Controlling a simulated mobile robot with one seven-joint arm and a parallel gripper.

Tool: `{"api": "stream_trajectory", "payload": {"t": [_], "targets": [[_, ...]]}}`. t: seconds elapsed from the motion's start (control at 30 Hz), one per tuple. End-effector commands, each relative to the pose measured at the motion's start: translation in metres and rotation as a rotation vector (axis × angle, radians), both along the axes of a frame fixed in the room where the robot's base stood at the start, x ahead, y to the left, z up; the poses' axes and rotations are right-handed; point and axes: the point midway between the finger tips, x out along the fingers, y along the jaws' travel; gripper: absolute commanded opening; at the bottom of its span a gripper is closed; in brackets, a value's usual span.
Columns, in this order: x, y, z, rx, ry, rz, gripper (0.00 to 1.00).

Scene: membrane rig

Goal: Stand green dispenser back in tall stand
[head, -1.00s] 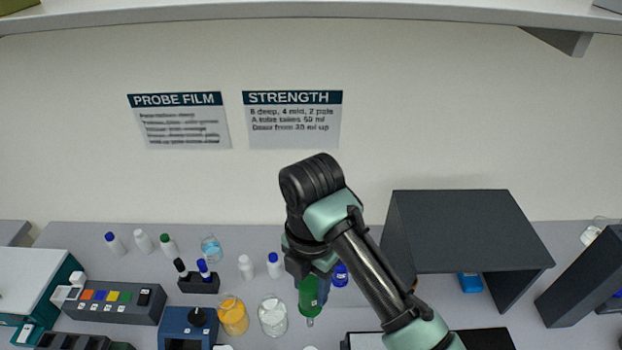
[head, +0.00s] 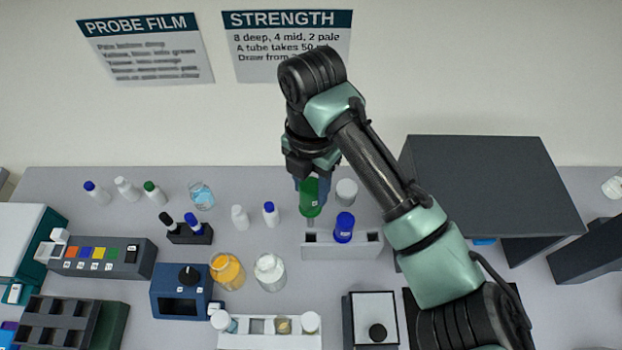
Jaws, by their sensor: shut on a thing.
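My gripper (head: 311,182) is shut on the green dispenser (head: 310,199) and holds it roughly upright, with its lower end pointing down. The dispenser's upper part is hidden by the gripper. A light grey stand (head: 342,252), seemingly the tall stand, is just below it in the picture. A blue dispenser (head: 344,228) stands in the right part of this stand. The stand's left part shows a dark opening with nothing in it. The green dispenser appears above or behind that left part, apart from it; the exact height gap is hard to tell.
A white-capped container (head: 346,192) stands behind the stand, close right of my gripper. Small white bottles (head: 240,217), one blue-capped (head: 270,214), stand to the left. Yellow (head: 227,271) and clear (head: 270,272) jars are in front left. A dark shelter (head: 490,185) stands right.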

Motion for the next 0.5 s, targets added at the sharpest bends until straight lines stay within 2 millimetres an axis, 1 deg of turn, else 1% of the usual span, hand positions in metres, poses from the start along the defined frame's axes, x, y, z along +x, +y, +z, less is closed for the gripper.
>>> {"api": "stream_trajectory", "payload": {"t": [0.03,0.33,0.43,0.5], "targets": [[0.0001,-0.0003,-0.0035,0.0,0.0,-0.001,0.0],[0.0002,-0.0004,-0.0016,-0.001,-0.001,-0.005,0.0],[0.0011,-0.0003,0.0023,-0.002,-0.002,-0.046,0.0],[0.0018,-0.0004,0.0052,-0.004,-0.004,-0.105,0.0]]}}
